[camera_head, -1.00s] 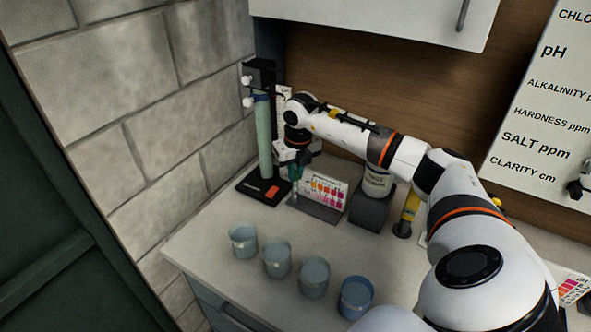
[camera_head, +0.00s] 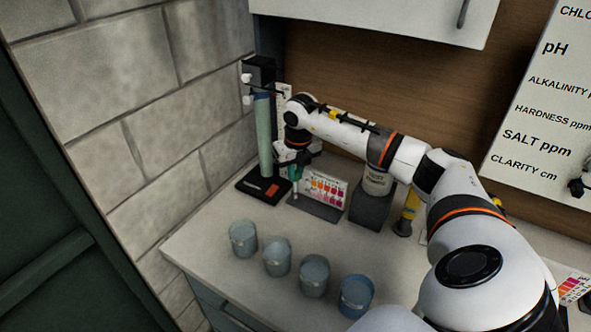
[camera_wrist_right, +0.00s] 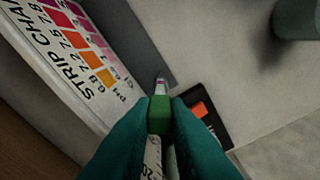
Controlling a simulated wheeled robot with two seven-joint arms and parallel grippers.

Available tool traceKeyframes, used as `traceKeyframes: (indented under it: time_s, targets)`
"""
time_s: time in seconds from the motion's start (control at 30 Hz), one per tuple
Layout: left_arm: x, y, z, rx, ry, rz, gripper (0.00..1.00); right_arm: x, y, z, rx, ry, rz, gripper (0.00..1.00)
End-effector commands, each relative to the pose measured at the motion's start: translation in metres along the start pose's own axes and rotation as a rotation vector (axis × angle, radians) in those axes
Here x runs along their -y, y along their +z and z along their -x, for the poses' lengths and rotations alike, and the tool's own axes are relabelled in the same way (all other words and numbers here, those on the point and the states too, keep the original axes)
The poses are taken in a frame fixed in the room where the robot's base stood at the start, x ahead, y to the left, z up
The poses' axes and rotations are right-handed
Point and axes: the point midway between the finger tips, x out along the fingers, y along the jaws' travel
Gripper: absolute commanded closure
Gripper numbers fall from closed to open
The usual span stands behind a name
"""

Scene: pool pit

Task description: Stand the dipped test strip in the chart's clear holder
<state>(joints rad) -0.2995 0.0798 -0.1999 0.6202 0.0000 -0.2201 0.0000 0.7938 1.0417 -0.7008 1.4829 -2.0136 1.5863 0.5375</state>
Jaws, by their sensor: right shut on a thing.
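My right gripper (camera_head: 296,172) is shut on the test strip, over the left end of the strip chart (camera_head: 326,187). In the right wrist view my teal fingers (camera_wrist_right: 158,125) pinch a green grip piece (camera_wrist_right: 160,114). A small pale tip with a pinkish band (camera_wrist_right: 161,86) shows just beyond it, over the chart's grey base (camera_wrist_right: 141,50). The chart with its coloured squares also shows in the right wrist view (camera_wrist_right: 75,50). I cannot make out the clear holder apart from the strip, nor whether they touch. My left gripper is not in view.
A tall green tube on a black stand (camera_head: 264,140) is close left of the gripper. A test-strip bottle on a dark block (camera_head: 372,205) and a yellow item (camera_head: 408,212) stand right of the chart. Several beakers (camera_head: 278,258) line the front counter. A cabinet (camera_head: 380,18) hangs above.

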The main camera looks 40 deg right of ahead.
Motion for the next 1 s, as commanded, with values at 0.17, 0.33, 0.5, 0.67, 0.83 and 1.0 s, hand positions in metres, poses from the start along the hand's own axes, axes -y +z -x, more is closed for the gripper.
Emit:
traceKeyframes:
  time_s: [0.17, 0.33, 0.5, 0.67, 0.83, 1.0]
  targets:
    - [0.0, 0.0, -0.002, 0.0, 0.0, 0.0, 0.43, 0.0, 0.0, -0.003, 0.0, 0.0, 0.0, 1.0]
    - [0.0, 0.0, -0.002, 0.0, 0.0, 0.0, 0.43, 0.0, 0.0, -0.003, 0.0, 0.0, 0.0, 0.68]
    - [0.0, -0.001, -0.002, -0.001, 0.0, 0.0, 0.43, 0.0, 0.0, -0.003, 0.0, 0.0, 0.0, 0.6]
    - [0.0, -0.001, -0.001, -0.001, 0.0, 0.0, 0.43, 0.0, 0.0, -0.002, 0.0, 0.0, 0.0, 0.6]
    - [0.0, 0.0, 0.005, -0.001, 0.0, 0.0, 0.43, 0.0, -0.001, 0.006, -0.001, 0.0, 0.0, 0.6]
    - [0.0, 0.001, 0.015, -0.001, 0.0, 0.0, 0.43, 0.0, -0.003, 0.02, -0.001, 0.0, 0.0, 0.6]
